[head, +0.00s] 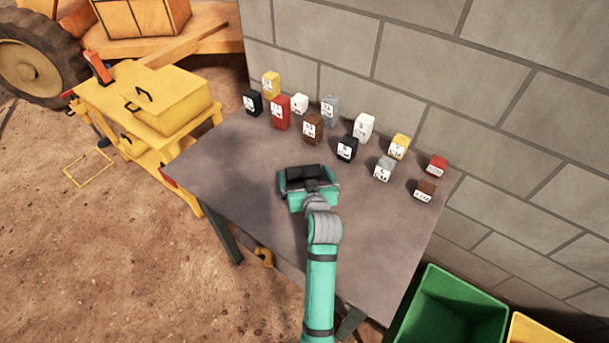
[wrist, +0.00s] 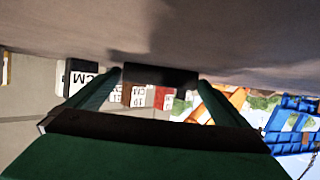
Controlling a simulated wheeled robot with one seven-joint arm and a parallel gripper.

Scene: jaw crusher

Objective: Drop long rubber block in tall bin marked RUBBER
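A plain black block (head: 306,172), which looks like the long rubber block, lies crosswise between the fingers of my gripper (head: 308,184). In the wrist view the dark block (wrist: 160,76) spans the gap between both fingertips, so my gripper looks shut on it. It is close to the table top, and I cannot tell whether it touches it. A green open bin (head: 455,303) stands on the ground at the lower right, with a yellow bin (head: 532,330) beside it, cut off by the frame. No RUBBER marking is readable on either.
Several small labelled blocks, such as a red one (head: 281,112) and a brown one (head: 312,127), stand along the back of the grey table (head: 230,170). A block wall (head: 400,60) rises behind. A yellow cart (head: 170,100) is at left. The table's front left is clear.

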